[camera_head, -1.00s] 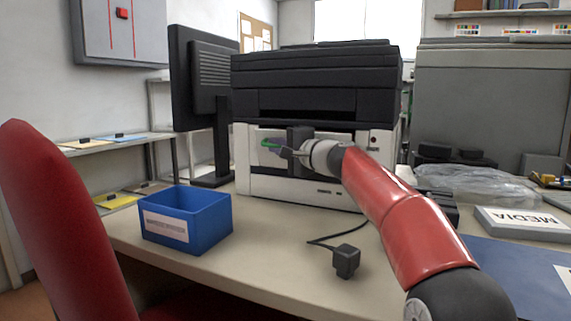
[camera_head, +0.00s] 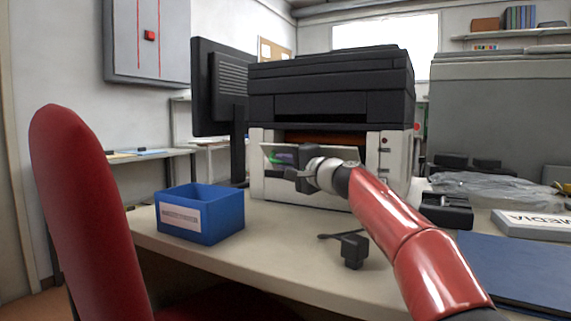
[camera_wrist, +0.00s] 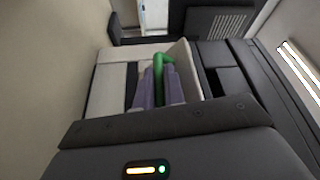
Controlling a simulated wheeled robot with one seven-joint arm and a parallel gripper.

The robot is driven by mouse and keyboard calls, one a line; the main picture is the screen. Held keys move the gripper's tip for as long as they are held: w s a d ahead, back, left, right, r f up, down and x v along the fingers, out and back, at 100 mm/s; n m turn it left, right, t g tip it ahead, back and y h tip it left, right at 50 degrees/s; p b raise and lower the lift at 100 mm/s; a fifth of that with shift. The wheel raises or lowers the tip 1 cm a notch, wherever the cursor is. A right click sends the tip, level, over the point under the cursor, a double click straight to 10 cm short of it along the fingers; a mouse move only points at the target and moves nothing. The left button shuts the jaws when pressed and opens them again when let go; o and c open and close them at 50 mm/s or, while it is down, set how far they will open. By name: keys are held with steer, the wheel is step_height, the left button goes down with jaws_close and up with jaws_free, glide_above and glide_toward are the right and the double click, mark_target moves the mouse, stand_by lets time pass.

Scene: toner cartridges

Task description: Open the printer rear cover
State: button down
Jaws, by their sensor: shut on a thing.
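The printer (camera_head: 335,80) stands on the table, black on top and white below. Its white rear cover (camera_head: 277,186) is tilted outward at the top, and a dark opening with an orange-brown inside (camera_head: 325,137) shows above it. My gripper (camera_head: 279,166) is at the cover's front, shut on it near its upper edge. In the wrist view the fingers (camera_wrist: 160,88), purple-grey with a green part, lie against the light cover (camera_wrist: 105,90). The exact contact at the fingertips is partly hidden.
A blue bin (camera_head: 205,222) sits at the table's left, near a red chair (camera_head: 75,190). A black adapter (camera_head: 354,250) with a cable lies in front of the printer. A monitor (camera_head: 219,90) stands left of the printer. Plastic wrap (camera_head: 490,188) and a MEDIA box (camera_head: 530,223) lie right.

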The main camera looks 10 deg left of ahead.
steer(key=shift+f, duration=0.15)
steer(key=c, duration=1.5)
jaws_free()
steer(key=shift+w, duration=0.1)
steer(key=shift+d, duration=0.1)
steer(key=shift+s+d+b, duration=0.3)
steer(key=v, duration=0.7)
steer(key=shift+a+b, duration=0.1)
steer(key=shift+b, duration=0.25)
steer(key=shift+w+d+f+v, duration=0.1)
steer(key=shift+f+v, duration=0.2)
steer(key=shift+v, duration=1.15)
steer(key=shift+w+d+f+v, duration=0.15)
steer(key=shift+f+v, duration=0.15)
steer(key=shift+v, duration=1.2)
steer(key=shift+w+f+v, duration=0.1)
steer(key=shift+f+v, duration=0.2)
steer(key=shift+v, duration=1.15)
